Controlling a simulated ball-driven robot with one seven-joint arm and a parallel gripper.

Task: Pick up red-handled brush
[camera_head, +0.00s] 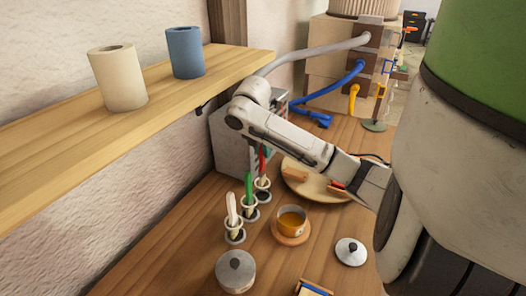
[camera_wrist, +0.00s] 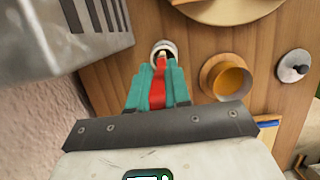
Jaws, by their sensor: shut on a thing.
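The red-handled brush (camera_head: 262,162) stands upright at the rearmost of three ring holders (camera_head: 262,184) in the head view. My gripper (camera_wrist: 158,82) has teal fingers closed around the red handle (camera_wrist: 159,90) in the wrist view. The brush's lower end reaches the pale ring of the holder (camera_wrist: 163,50); I cannot tell whether it is lifted. In the head view my arm hides most of the gripper. A green-handled brush (camera_head: 248,187) and a white-handled brush (camera_head: 232,207) stand in the nearer holders.
A grey metal appliance (camera_wrist: 55,30) is close on the left, by the wall. A cup of amber liquid (camera_head: 291,221) on a coaster, a small lid (camera_head: 350,251) and a lidded pot (camera_head: 235,271) are nearby. A round wooden tray (camera_head: 295,185) lies behind. A shelf (camera_head: 150,115) overhangs the left.

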